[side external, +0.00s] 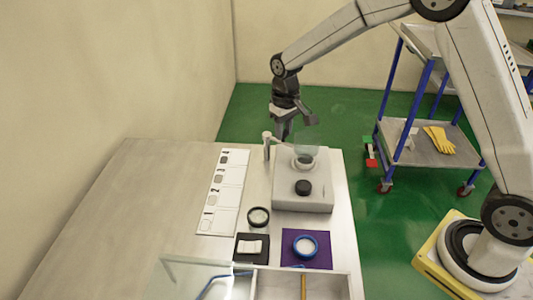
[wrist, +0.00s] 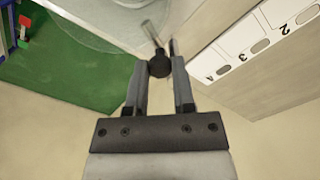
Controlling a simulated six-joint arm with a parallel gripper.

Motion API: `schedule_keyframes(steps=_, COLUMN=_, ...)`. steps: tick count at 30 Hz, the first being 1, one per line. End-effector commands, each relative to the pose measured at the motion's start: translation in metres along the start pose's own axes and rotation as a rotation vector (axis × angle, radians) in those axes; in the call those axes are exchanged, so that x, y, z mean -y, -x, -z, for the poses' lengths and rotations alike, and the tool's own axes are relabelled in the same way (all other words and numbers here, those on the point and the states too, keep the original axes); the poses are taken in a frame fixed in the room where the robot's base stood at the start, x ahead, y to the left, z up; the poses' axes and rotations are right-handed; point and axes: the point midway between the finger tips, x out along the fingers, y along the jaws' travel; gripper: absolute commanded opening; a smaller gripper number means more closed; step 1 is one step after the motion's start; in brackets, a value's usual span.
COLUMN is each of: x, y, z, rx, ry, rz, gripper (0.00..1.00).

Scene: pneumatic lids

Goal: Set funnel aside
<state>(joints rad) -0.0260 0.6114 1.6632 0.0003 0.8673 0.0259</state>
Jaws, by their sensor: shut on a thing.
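The clear funnel (side external: 307,143) is see-through and hard to make out; it is above the round opening of the pale grey machine (side external: 288,203). In the wrist view its wide clear rim (wrist: 100,42) spreads at the upper left. My gripper (side external: 294,127) is at the funnel's upper left in the side view. In the wrist view my gripper (wrist: 160,68) is shut on a dark round knob (wrist: 159,66), which appears to belong to the funnel. I cannot tell whether the funnel's lower end touches the opening.
A numbered white strip (side external: 222,191) lies on the table left of the machine. A dark-rimmed round dish (side external: 258,217), a black pad (side external: 239,258) and a blue ring (side external: 305,246) on a purple mat are in front. The left table area (side external: 110,205) is bare.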

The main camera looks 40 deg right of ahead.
Motion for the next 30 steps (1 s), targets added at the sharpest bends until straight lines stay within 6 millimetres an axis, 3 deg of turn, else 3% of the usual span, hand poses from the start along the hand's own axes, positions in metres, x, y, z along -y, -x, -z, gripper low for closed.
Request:
schedule_keyframes(steps=20, x=-0.0001, y=0.0008, z=0.0004, rx=-0.001, ry=0.003, rz=0.000, gripper=0.00)
schedule_keyframes(steps=30, x=-0.0042, y=0.0007, z=0.0020, rx=-0.001, ry=0.087, rz=0.000, gripper=0.00)
